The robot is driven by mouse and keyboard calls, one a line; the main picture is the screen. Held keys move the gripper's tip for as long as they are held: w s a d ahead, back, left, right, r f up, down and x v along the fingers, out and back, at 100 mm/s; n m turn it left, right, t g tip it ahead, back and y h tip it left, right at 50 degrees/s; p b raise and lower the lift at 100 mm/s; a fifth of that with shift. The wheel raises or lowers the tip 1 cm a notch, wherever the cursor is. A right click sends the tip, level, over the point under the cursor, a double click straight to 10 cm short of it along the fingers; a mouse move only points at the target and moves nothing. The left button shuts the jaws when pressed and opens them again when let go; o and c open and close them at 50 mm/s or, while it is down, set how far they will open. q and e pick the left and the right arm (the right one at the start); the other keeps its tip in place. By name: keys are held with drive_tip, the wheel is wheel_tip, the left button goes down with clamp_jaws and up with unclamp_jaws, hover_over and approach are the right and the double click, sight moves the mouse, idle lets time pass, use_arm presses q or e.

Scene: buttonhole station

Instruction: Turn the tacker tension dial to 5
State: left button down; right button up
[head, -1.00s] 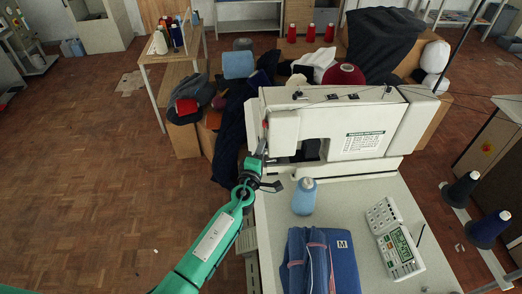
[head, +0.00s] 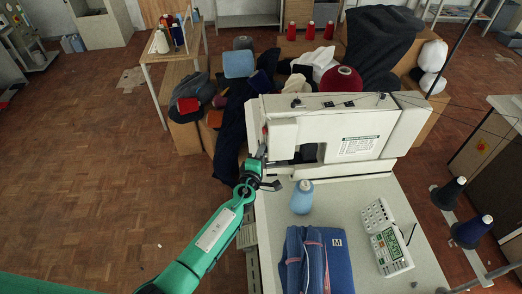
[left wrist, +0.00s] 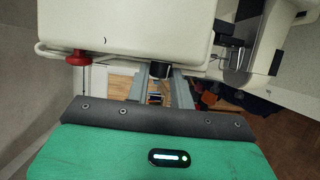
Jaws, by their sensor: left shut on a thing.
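The white tacker (head: 325,122), a sewing machine, stands on a pale table. My left gripper (head: 262,152) is at the left end of its head; the dial cannot be made out there in the head view. In the left wrist view, a small black knob (left wrist: 160,69), which looks like the tension dial, sits at the edge of the machine's white housing. The fingers of my left gripper (left wrist: 160,82) are on either side of it, shut on it. Its markings are not readable. My right gripper is in neither view.
A red knob (left wrist: 78,58) is on the housing left of the fingers. A blue thread cone (head: 302,197), folded blue fabric (head: 318,262) and a control panel (head: 391,250) are on the table. Clothes are heaped behind the machine.

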use_arm(q)
drive_tip(key=c, duration=1.2)
unclamp_jaws()
drive_tip(key=v, duration=1.3)
drive_tip(key=shift+s+p, duration=0.4)
drive_tip(key=shift+a, duration=0.1)
